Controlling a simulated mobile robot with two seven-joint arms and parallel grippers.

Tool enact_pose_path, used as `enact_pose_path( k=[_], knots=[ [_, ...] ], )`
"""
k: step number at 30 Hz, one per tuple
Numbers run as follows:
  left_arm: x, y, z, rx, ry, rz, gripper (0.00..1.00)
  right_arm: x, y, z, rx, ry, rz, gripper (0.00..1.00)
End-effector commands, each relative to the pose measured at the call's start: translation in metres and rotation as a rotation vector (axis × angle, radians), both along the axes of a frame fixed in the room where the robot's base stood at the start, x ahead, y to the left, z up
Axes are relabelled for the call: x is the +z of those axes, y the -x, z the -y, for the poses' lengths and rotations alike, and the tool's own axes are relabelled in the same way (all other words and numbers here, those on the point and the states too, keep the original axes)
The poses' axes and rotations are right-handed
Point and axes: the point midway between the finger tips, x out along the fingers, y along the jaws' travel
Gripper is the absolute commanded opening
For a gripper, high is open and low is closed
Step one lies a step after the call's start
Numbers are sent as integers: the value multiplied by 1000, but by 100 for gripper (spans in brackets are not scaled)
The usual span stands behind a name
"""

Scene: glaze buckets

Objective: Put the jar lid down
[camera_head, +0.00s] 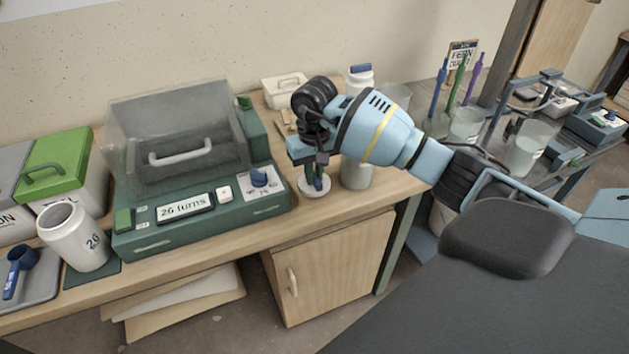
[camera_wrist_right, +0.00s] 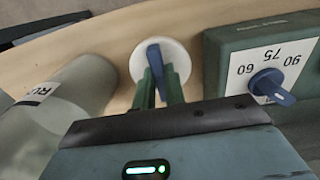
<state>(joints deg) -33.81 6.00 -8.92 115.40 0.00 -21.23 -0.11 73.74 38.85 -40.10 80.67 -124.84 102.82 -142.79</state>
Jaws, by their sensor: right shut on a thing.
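The jar lid (camera_head: 314,191) is a white disc with an upright blue handle, low over the front part of the wooden bench, right of the green machine. My right gripper (camera_head: 315,172) points down and is shut on the blue handle. The lid also shows in the right wrist view (camera_wrist_right: 176,58), with the green fingers on its handle. I cannot tell whether the disc touches the bench. A pale jar (camera_head: 357,174) stands just right of the lid, partly hidden by my arm; its label shows in the wrist view (camera_wrist_right: 38,93). My left gripper is not in view.
The green machine (camera_head: 190,221) with a clear hood and blue knob (camera_wrist_right: 270,84) is close on the left. A white mug-like pot (camera_head: 75,238) and blue scoop (camera_head: 18,262) are far left. A white box (camera_head: 285,90) stands behind. The bench's front edge is near.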

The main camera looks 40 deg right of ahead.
Motion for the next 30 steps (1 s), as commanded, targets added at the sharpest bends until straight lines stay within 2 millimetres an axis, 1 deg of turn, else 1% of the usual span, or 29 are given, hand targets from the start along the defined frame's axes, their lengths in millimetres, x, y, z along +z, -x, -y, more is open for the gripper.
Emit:
enact_pose_path(
  k=[5, 10, 13, 21, 25, 26, 30],
  knots=[
    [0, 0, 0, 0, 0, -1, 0, 0, -5, 4, -3, -1, 0, 0],
    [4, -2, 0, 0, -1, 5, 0, -24, -4, 3, -2, -2, -4, 0],
    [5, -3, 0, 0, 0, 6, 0, -34, -4, 4, -2, 0, -1, 0],
    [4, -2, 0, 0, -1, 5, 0, -36, -4, 4, -1, 1, 0, 0],
    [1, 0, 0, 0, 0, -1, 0, -40, -4, 5, -1, 2, -1, 0],
    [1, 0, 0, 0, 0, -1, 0, -40, -4, 5, -1, 2, -1, 13],
    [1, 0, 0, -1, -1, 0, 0, -39, -4, 4, -1, 1, 0, 31]
  ],
)
